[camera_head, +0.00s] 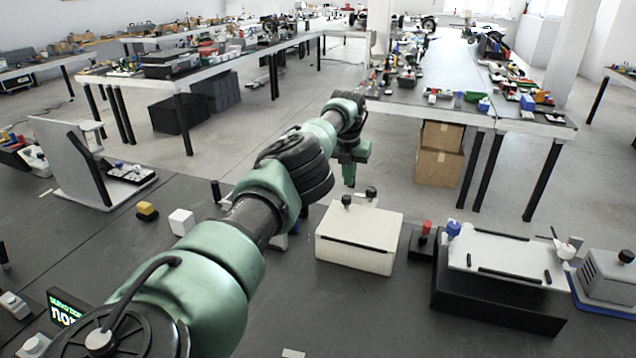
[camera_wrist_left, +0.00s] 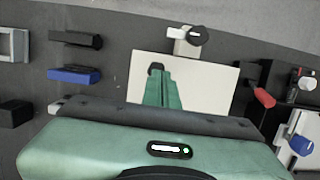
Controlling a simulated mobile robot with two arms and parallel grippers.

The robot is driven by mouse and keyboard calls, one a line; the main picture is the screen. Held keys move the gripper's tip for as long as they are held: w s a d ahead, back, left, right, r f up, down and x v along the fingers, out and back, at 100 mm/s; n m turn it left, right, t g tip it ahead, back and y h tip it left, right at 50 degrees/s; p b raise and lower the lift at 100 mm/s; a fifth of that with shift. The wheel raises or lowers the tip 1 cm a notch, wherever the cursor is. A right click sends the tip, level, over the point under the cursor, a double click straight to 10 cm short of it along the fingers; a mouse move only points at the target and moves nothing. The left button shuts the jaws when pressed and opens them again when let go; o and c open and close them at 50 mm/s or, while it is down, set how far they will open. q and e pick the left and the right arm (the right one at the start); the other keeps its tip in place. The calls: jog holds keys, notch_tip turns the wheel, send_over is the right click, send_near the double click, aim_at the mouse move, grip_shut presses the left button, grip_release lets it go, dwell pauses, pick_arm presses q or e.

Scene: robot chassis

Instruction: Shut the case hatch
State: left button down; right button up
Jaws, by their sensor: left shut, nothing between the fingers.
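The case appears to be the white box (camera_head: 345,256) on the dark worktop, in the middle right of the head view. Its white top panel (camera_head: 365,222) looks to lie flat, with a dark slot along the front upper edge. I cannot tell whether a hatch on it is fully shut. Black knobs stand at its back edge. My left gripper (camera_head: 349,184) points down over the back part of the box, fingers shut and empty. In the left wrist view the green fingers (camera_wrist_left: 165,88) overlap the white panel (camera_wrist_left: 212,85), beside a black knob. My right gripper is out of view.
Right of the box are a red-topped knob (camera_head: 426,228) and a black case with a white top (camera_head: 505,256). A grey vented box (camera_head: 608,275) is farther right. The front worktop is mostly clear.

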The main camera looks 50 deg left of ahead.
pick_arm(q)
jog(key=shift+r+p, duration=0.3)
jog(key=shift+r, duration=0.3)
jog(key=v, duration=0.6)
jog(key=shift+s+r, duration=0.2)
jog(key=shift+s, duration=0.05)
jog(key=shift+d, duration=0.1)
